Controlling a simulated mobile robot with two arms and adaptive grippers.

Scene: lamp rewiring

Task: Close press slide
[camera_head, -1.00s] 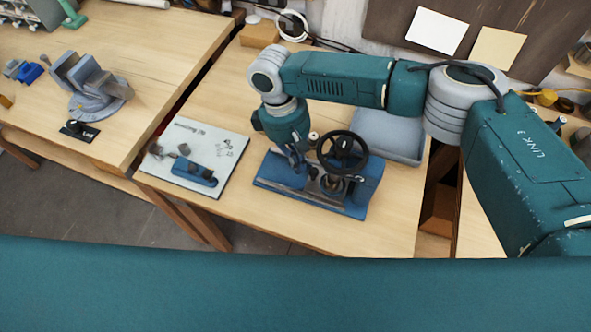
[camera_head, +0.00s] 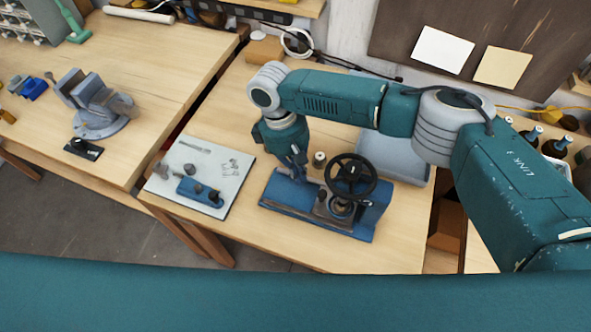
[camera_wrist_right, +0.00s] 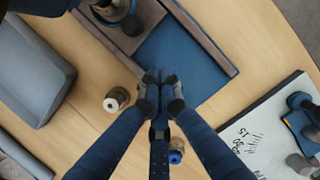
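The blue press (camera_head: 310,212) with its black handwheel (camera_head: 352,158) stands on the middle table. In the right wrist view its blue bed (camera_wrist_right: 190,58) lies between grey-brown rails, and a grey-brown block (camera_wrist_right: 128,28), perhaps the slide, sits on it. My right gripper (camera_head: 298,172) is at the back left of the press. In the right wrist view the fingertips of the right gripper (camera_wrist_right: 160,84) meet at the bed's edge. They look shut, with nothing visible between them. Contact with the press is unclear. My left gripper is out of view.
A white board (camera_head: 228,187) with a small blue tool and loose parts lies left of the press. A grey bin (camera_head: 395,157) stands behind it. A small light-topped cylinder (camera_head: 319,159) stands near my gripper. A vise (camera_head: 95,105) is on the left bench.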

